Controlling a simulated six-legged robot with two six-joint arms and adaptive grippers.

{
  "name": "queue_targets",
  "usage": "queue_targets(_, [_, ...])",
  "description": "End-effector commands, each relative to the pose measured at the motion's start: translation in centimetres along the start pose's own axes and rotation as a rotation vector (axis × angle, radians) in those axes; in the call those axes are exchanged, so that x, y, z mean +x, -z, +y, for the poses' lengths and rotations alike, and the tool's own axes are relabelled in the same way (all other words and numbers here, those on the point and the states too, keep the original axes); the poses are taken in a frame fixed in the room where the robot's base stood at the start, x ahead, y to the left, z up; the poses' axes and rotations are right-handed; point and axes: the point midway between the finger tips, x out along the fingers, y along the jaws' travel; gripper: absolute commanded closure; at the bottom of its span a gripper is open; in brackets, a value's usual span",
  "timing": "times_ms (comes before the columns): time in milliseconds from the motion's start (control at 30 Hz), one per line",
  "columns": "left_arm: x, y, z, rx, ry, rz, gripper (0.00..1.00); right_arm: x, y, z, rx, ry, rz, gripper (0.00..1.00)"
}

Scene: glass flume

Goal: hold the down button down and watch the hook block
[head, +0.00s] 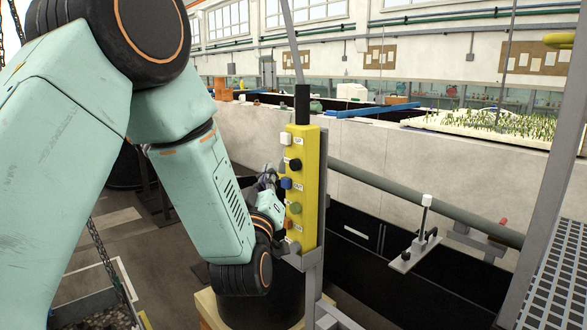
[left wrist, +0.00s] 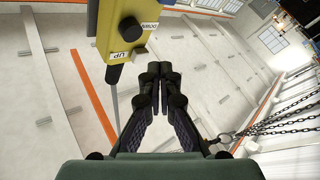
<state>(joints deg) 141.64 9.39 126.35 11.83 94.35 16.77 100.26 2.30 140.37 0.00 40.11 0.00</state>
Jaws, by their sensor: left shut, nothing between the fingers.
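The yellow pendant box (head: 309,190) hangs beside a grey post, with a column of coloured buttons. Its top white button (head: 286,138) has a label reading UP in the left wrist view. The black button (head: 295,164) below it, also in the left wrist view (left wrist: 130,29), sits by a label that seems to read DOWN. My left gripper (head: 267,175) is left of the pendant, near the blue button (head: 286,183). In the left wrist view its fingertips (left wrist: 159,70) are together and empty, close to the pendant's end; contact cannot be told. I cannot identify the hook block. My right gripper is out of view.
Chains (left wrist: 280,127) meet at a ring on the right of the left wrist view. A grey pipe (head: 420,202) runs along the flume wall. A grated walkway (head: 558,275) and a post stand at the right. A planted bed (head: 480,122) lies behind.

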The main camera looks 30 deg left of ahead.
Motion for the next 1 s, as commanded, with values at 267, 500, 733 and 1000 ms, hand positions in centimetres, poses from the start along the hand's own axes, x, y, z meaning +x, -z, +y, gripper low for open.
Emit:
queue_targets(267, [1.8, -1.4, 1.3, 0.0, 0.0, 0.001, 1.0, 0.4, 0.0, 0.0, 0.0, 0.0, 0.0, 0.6])
queue_targets(500, [2.2, -1.6, 1.6, -0.001, 0.0, 0.0, 1.0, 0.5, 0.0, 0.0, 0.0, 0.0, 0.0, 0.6])
queue_targets(733, [2.2, -1.6, 1.6, -0.001, 0.001, 0.0, 1.0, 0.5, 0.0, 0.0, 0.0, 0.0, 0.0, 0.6])
queue_targets(1000, [2.2, -1.6, 1.6, -0.001, 0.001, 0.0, 1.0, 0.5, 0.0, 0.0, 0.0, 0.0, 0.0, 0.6])
